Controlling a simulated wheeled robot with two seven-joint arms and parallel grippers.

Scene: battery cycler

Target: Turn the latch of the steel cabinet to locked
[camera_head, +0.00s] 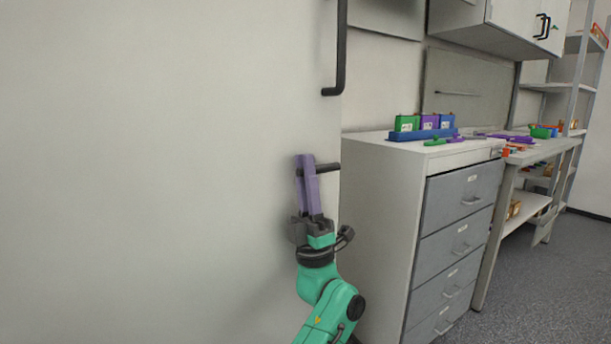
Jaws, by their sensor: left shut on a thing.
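The steel cabinet (150,150) fills the left half of the view as a large pale, flat door. A dark latch (328,167) sticks out near its right edge, below a long black vertical handle (341,45). The latch's bar lies roughly level and points right. My left gripper (305,160), with purple fingers and a green wrist, comes up from below. Its fingers are shut on the latch and hide its left end. My right gripper is not in view.
A grey drawer unit (385,210) stands just right of the cabinet, close to my left arm. On its top is a blue tray (395,136) with coloured blocks. A workbench (545,150) and shelves (560,87) stand farther back. Open floor (550,280) lies at lower right.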

